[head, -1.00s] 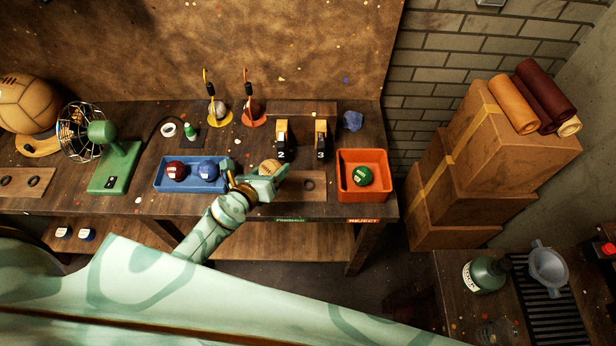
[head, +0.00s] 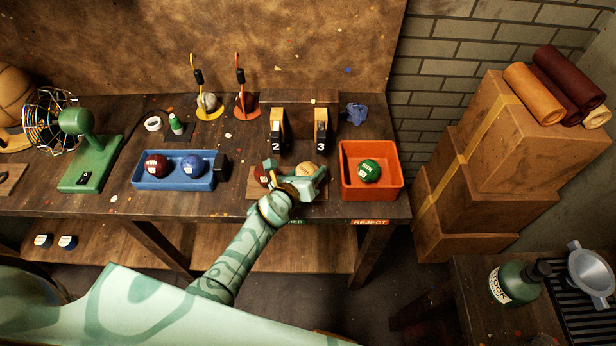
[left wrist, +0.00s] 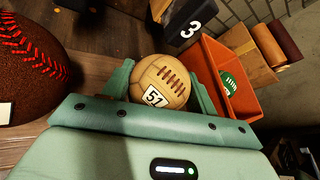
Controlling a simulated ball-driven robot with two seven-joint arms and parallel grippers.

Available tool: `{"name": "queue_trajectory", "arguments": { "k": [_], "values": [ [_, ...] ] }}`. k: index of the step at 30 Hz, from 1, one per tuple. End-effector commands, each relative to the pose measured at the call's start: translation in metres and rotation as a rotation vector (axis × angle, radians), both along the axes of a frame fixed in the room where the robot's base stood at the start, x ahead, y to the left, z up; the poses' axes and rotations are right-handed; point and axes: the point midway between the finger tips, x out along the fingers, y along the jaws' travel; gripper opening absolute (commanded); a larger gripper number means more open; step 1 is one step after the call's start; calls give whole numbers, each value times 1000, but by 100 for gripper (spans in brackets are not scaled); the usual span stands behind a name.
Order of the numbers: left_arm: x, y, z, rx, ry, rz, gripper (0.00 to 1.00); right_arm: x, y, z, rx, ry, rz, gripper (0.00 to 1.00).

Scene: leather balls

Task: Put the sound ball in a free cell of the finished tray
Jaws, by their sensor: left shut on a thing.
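A tan laced ball (head: 307,169) with a number label sits between the fingers of my left gripper (head: 305,176); it also shows in the left wrist view (left wrist: 158,80). The gripper is shut on it. The finished tray (head: 254,190), a wooden board with ring cells, lies under my gripper and is mostly hidden by it. A dark red ball (head: 262,173) is at its left part, and shows large with red stitching in the left wrist view (left wrist: 30,70). The held ball is over the tray's right part; whether it touches cannot be told. My right gripper is out of view.
An orange reject bin (head: 387,188) holding a green ball (head: 370,170) stands close to the right. A blue tray (head: 176,184) with a red ball (head: 156,165) and a blue ball (head: 192,166) is left. Number stands 2 (head: 277,132) and 3 (head: 322,131) stand behind.

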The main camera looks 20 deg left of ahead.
Motion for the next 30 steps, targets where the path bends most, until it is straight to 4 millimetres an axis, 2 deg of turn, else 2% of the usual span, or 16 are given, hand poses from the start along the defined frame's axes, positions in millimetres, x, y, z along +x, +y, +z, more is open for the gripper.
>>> {"name": "queue_trajectory", "arguments": {
  "k": [10, 11, 12, 13, 23, 26, 30],
  "values": [
    [0, 0, -2, 2, -1, 0, 33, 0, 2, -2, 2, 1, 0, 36],
    [0, 0, -2, 1, -1, 0, 66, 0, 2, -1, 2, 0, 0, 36],
    [0, 0, -1, 1, -1, 0, 77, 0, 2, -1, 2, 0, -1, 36],
    [0, 0, -1, 1, -1, 0, 80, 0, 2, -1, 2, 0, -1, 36],
    [-2, 1, 4, 0, 0, 1, 80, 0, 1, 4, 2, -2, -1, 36],
    [-16, 4, 10, 2, 1, 1, 80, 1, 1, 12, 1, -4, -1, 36],
    [-47, 10, 22, 3, 0, 1, 80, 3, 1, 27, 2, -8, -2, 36]
  ]
}}
